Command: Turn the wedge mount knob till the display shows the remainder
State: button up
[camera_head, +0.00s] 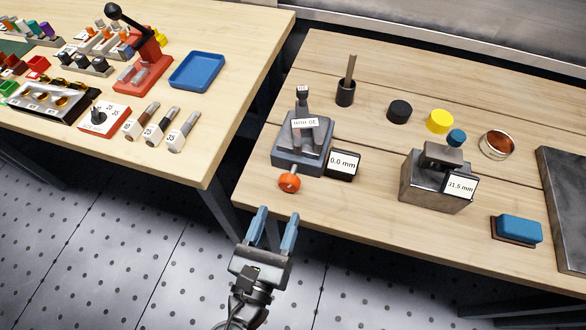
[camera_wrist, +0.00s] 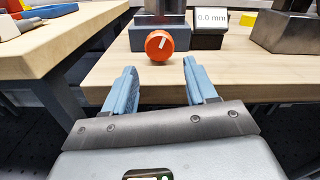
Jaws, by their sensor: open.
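The wedge mount (camera_head: 301,140) is a grey block at the left end of the right-hand bench, with a white label on its sloped top. Its orange knob (camera_head: 289,183) sticks out at the front; in the wrist view the knob (camera_wrist: 159,45) faces me with a white mark on it. The display (camera_head: 342,164) beside the mount reads 0.0 mm and also shows in the wrist view (camera_wrist: 210,17). My gripper (camera_head: 276,212) is open and empty, in front of the bench edge. In the wrist view its blue fingers (camera_wrist: 158,67) stand apart, short of the knob, which sits between their lines.
A second metal block (camera_head: 430,190) to the right carries a display reading 31.5 mm (camera_head: 460,187). A blue-topped brush or eraser (camera_head: 518,230) lies right. The left bench (camera_head: 190,165) holds trays and tools. A gap separates the benches.

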aim_at(287, 188)
jog(key=shift+p+x, duration=0.45)
jog(key=shift+x, duration=3.5)
jog(key=c, duration=0.7)
jog(key=shift+m+b, duration=0.7)
jog(key=shift+m, duration=0.9)
jog(key=shift+c, duration=0.3)
jog(key=shift+a, duration=0.1)
jog(key=shift+f, duration=0.1)
jog(key=o, duration=0.8)
jog(key=shift+c, duration=0.2)
